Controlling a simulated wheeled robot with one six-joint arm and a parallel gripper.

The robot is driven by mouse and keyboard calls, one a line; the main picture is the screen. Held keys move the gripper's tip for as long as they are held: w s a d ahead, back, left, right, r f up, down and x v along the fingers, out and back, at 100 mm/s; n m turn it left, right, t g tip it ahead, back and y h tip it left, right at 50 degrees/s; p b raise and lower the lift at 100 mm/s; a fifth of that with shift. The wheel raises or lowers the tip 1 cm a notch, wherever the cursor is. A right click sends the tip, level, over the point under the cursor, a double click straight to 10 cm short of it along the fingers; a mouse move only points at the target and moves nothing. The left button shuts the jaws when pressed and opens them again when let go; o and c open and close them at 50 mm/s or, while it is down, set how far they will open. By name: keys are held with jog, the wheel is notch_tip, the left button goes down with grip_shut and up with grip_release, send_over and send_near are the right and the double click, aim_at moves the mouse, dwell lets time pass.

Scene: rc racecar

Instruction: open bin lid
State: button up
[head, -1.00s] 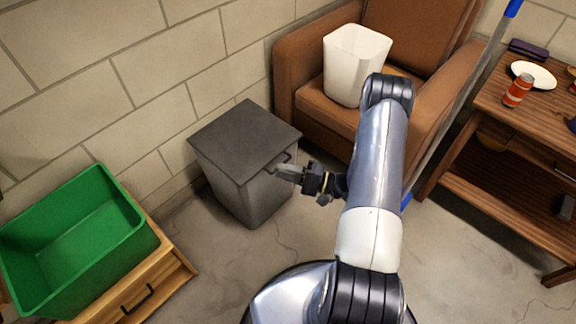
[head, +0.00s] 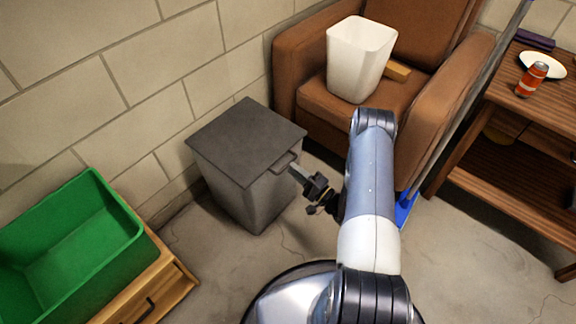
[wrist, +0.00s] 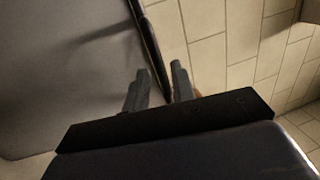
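The grey bin (head: 245,190) stands on the floor against the wall, with its dark flat lid (head: 245,140) closed. A small handle (head: 284,163) sticks out from the lid's right-hand edge. My gripper (head: 296,170) is at this handle, its fingers pointing up and left. In the wrist view my gripper (wrist: 159,70) has its two fingers apart, with a dark bar (wrist: 152,45), seemingly the handle, running between their tips. A grey bin surface (wrist: 70,60) fills the left there. I cannot tell whether the fingers touch the bar.
A brown armchair (head: 315,105) holding a white container (head: 357,62) stands behind the bin. A green crate (head: 120,245) on a wooden cabinet (head: 165,285) is at left. A wooden table (head: 510,105) with a can (head: 532,79) is at right. A broom (head: 405,210) leans between armchair and table.

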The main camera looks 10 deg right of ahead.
jog(key=shift+x, duration=1.85)
jog(key=shift+c, duration=0.5)
grip_shut()
